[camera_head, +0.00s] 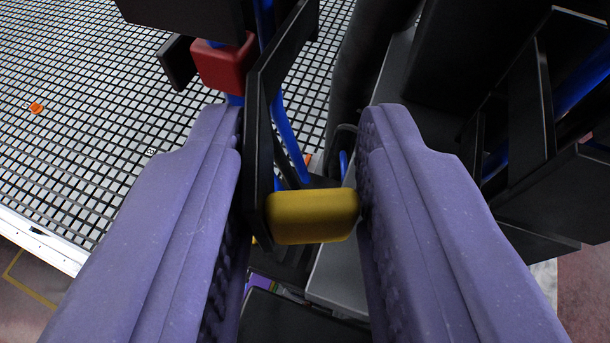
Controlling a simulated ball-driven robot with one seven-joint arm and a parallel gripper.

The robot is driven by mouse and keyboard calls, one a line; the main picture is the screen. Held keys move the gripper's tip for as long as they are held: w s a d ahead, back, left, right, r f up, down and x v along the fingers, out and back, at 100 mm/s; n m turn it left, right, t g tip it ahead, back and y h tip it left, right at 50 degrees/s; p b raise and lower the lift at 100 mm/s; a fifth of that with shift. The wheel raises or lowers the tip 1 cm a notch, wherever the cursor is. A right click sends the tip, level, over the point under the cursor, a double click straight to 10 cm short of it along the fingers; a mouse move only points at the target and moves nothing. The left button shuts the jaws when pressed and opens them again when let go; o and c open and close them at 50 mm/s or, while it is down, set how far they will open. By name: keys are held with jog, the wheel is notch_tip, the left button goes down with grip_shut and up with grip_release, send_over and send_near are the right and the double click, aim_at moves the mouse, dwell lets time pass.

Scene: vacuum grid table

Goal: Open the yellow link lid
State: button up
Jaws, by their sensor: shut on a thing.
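The yellow link lid shows as a rounded yellow block (312,216) at the middle of the view, joined on its left to a thin black plate (262,130). My gripper (305,200) has two purple fingers, one on each side of the yellow block. The fingers are shut on the block and the black plate beside it. The right finger touches or nearly touches the block's right end. The left finger's inner face lies against the black plate. The lid's hinge is hidden, so I cannot tell how far it stands open.
A red block (225,64) on a similar black part sits beyond the left finger. Blue tubes (288,135) run behind the plate. Black panels (545,100) crowd the right side. The white grid table (90,110) is mostly clear at left, with a small orange piece (36,108).

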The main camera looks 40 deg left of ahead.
jog(key=shift+w+r, duration=0.1)
jog(key=shift+r, duration=0.05)
jog(key=o, duration=0.9)
jog(key=b+v, duration=0.1)
jog(key=v, duration=0.6)
jog(key=shift+s+d+r, duration=0.1)
jog(key=shift+s+d, duration=0.15)
jog(key=shift+d, duration=0.05)
